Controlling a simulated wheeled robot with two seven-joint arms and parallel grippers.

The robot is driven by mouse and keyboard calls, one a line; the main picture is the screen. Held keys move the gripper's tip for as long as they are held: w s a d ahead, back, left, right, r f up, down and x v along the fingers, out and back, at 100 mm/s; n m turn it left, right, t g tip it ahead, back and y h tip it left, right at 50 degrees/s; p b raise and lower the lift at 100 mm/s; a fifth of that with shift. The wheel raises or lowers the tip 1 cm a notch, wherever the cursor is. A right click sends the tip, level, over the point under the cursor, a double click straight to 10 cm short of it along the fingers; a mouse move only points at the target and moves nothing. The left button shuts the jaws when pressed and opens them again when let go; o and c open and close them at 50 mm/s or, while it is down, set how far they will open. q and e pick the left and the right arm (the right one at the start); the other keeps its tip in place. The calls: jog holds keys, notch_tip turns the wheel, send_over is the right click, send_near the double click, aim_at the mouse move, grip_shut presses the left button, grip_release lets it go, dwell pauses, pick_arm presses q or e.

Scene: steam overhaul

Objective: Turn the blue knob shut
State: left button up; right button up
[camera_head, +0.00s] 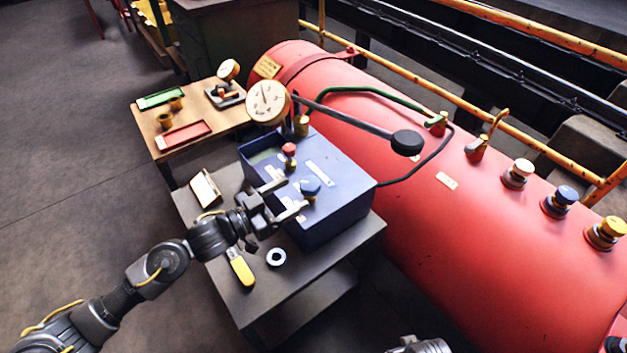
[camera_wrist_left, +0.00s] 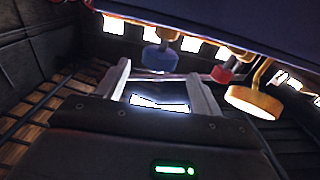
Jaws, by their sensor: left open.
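A blue knob (camera_head: 310,187) stands on the top of a dark blue box (camera_head: 340,205) in the head view. It also shows in the left wrist view (camera_wrist_left: 160,58), past the fingertips. My left gripper (camera_head: 297,192) reaches in from the left over the box. Its two fingers are apart and empty, with their tips just short of the blue knob. In the left wrist view, the gap of my left gripper (camera_wrist_left: 162,80) lies below the knob. Another blue knob (camera_head: 560,202) sits on the red boiler, far to the right. My right gripper is not in view.
A red knob (camera_head: 289,150) stands behind the blue knob on the box. A round gauge (camera_head: 267,102) and a black-ended lever (camera_head: 406,142) rise behind. A yellow-handled tool (camera_head: 241,268) and white ring (camera_head: 276,257) lie on the grey table (camera_head: 290,300).

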aim_at(318, 180)
pick_arm(q)
jog(key=x, duration=0.8)
jog(key=shift+d+f, duration=0.1)
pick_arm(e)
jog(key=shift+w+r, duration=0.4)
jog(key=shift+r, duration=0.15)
pick_arm(q)
jog(key=c, duration=1)
